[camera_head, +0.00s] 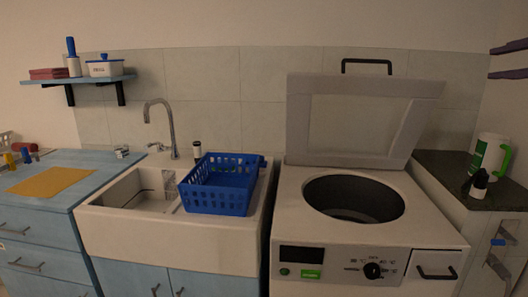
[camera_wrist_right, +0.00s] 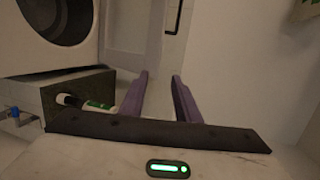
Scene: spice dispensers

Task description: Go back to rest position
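My right gripper (camera_head: 508,60) is at the upper right edge of the head view, above the dark counter and clear of everything. Its two purple fingers are apart with nothing between them. It also shows open and empty in the right wrist view (camera_wrist_right: 161,90). My left gripper is in neither view. Another small bottle with a dark cap (camera_head: 197,149) stands behind the sink.
A white and green jug (camera_head: 490,153) stands on the dark counter (camera_head: 436,164). The top-loading washer (camera_head: 295,226) has its lid (camera_head: 298,115) raised. A blue basket (camera_head: 218,200) sits over the white sink (camera_head: 105,222). The wall shelf (camera_head: 90,80) holds jars.

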